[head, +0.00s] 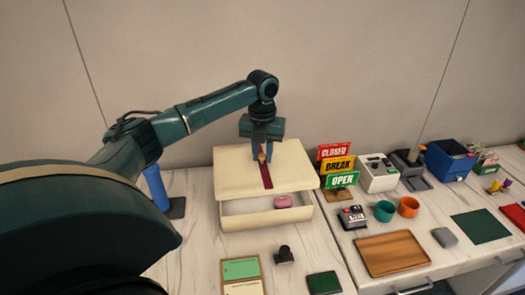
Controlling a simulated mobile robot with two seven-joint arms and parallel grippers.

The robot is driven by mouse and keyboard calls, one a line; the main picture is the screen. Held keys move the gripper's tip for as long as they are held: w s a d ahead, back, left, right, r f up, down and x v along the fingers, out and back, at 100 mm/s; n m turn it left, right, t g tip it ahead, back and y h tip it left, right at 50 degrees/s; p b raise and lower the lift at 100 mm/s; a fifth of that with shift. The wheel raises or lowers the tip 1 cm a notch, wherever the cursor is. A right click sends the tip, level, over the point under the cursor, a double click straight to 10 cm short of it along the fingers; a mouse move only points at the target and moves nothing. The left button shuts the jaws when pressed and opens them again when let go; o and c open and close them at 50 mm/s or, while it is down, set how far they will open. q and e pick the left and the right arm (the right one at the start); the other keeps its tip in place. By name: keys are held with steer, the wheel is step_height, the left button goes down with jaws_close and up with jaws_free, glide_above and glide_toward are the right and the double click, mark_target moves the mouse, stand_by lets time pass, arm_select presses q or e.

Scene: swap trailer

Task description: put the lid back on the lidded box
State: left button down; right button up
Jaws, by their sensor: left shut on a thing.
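My left gripper (262,153) is shut on the small knob of the cream lid (235,177), which has a dark red stripe across its middle. The lid is held roughly level above the lidded box (262,221), shifted toward the wall in the picture. It hides the rear of the box. The box is a low cream tray on the counter, and its front inside still shows below the lid. A pink object (283,201) lies inside it at the right. I cannot tell how big the gap between lid and box is. My right gripper is out of view.
Close to the right stand the CLOSED, BREAK and OPEN signs (340,165) and a black stamp-like device (353,217). A blue cylinder (156,187) stands at the left. A black knobbed object (284,255) and a green-and-cream board (241,271) lie in front.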

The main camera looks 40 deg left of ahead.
mark_target(262, 163)
arm_select(q)
steer(key=shift+f+b, duration=0.3)
steer(key=shift+f, duration=2.85)
steer(key=shift+f+p, duration=0.3)
steer(key=shift+f, duration=0.65)
stand_by(0.7)
steer(key=c, duration=1.1)
jaws_free()
steer(key=shift+c, duration=0.2)
steer(key=shift+o, duration=0.3)
steer(key=o, duration=0.4)
steer(key=shift+r, duration=3.55)
